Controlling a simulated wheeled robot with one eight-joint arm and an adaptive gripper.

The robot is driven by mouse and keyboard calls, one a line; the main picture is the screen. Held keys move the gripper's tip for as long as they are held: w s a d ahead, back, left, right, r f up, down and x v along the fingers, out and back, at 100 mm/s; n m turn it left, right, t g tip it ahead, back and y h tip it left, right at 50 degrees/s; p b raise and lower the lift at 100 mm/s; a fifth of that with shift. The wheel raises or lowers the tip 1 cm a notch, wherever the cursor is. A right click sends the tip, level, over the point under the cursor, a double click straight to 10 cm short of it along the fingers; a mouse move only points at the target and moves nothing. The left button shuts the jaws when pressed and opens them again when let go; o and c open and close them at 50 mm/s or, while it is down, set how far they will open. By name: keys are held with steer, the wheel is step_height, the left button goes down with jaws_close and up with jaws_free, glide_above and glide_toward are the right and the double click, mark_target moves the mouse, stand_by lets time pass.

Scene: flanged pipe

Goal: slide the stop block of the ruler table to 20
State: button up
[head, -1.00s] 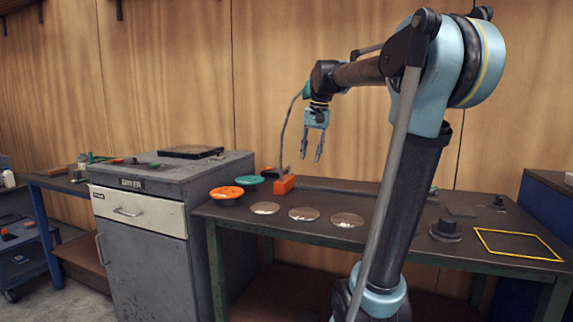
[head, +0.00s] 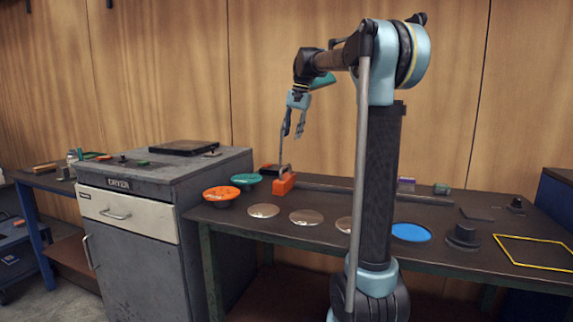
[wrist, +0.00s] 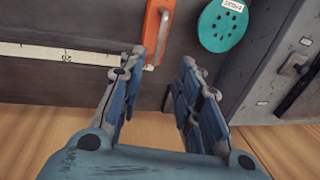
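The orange stop block (head: 284,184) sits on the long bench towards its back left, at the left end of a dark rail. A grey upright handle stands on it. In the wrist view the orange block (wrist: 157,28) is at top centre, just beyond the fingertips, beside a white ruler strip (wrist: 62,54). The strip's markings are too small to read surely. My gripper (head: 293,134) points down above the block in the head view. In the wrist view my gripper (wrist: 165,58) has its two blue fingers apart, with nothing between them.
An orange disc (head: 221,194) and a teal disc (head: 246,180) stand left of the block. Several flat round plates (head: 264,211) lie in front. A blue disc (head: 411,232), a dark knob (head: 463,235) and a yellow outline (head: 535,251) are right. A grey cabinet (head: 130,184) adjoins the bench.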

mark_target(286, 166)
steer(key=f, duration=0.4)
steer(key=a+f, duration=0.1)
steer(key=f, duration=0.3)
steer(key=a+f, duration=0.1)
steer(key=f, duration=0.3)
steer(key=shift+w+a+f, duration=0.2)
steer(key=shift+w+f, duration=0.1)
steer(key=shift+w, duration=0.1)
jaws_close()
